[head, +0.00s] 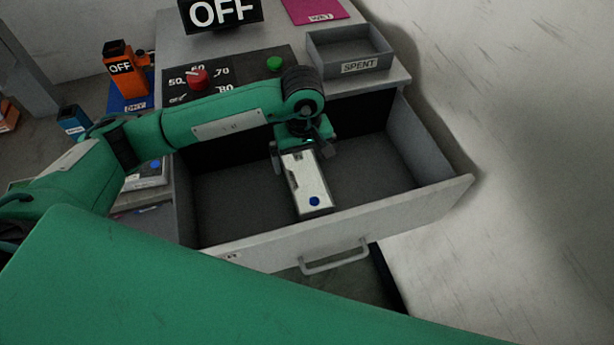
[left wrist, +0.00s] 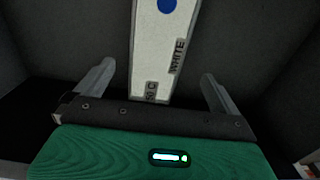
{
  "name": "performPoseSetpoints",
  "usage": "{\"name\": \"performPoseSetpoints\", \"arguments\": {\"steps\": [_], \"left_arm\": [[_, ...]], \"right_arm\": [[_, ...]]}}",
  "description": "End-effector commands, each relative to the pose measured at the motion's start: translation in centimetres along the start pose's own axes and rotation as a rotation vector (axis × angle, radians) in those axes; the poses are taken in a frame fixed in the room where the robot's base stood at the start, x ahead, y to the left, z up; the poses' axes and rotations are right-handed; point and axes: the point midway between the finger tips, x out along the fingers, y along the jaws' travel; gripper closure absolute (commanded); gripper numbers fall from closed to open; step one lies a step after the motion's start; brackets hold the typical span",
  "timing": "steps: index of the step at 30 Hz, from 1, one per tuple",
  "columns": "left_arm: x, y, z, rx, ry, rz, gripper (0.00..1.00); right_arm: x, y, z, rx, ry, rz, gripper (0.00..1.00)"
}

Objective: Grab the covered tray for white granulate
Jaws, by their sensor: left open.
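The covered tray (head: 309,188) is a narrow, pale box with a blue dot near its front end, lying in the open drawer. In the left wrist view the tray (left wrist: 160,55) shows a label reading WHITE and a second, partly readable label. My left gripper (head: 302,150) is over the tray's rear end inside the drawer. In the left wrist view my left gripper (left wrist: 158,88) is open, with one finger on each side of the tray and a gap on both sides. My right gripper is not in view.
The grey drawer (head: 400,210) is pulled out, its floor clear around the tray. On the cabinet above are a SPENT bin (head: 350,50), a red knob (head: 197,79), a green button (head: 274,63) and an OFF sign (head: 220,12). An orange OFF container (head: 122,70) stands at left.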

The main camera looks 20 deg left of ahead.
Motion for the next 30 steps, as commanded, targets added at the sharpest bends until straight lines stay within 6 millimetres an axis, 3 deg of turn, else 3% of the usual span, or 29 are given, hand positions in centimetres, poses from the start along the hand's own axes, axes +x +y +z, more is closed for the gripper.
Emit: {"name": "performPoseSetpoints", "arguments": {"steps": [4,13,21,30], "left_arm": [[2.3,0.0,0.1,0.0,-0.003,0.0,0.0],[4.4,0.1,0.1,0.0,-0.003,-0.001,0.0],[7.9,0.2,0.1,0.001,-0.002,0.0,0.0],[8.6,0.2,0.0,0.001,0.001,0.002,0.0]], "right_arm": [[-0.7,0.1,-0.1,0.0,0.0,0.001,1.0],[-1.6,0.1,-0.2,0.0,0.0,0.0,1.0],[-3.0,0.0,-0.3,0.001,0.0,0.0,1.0],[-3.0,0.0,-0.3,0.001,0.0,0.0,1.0]]}}
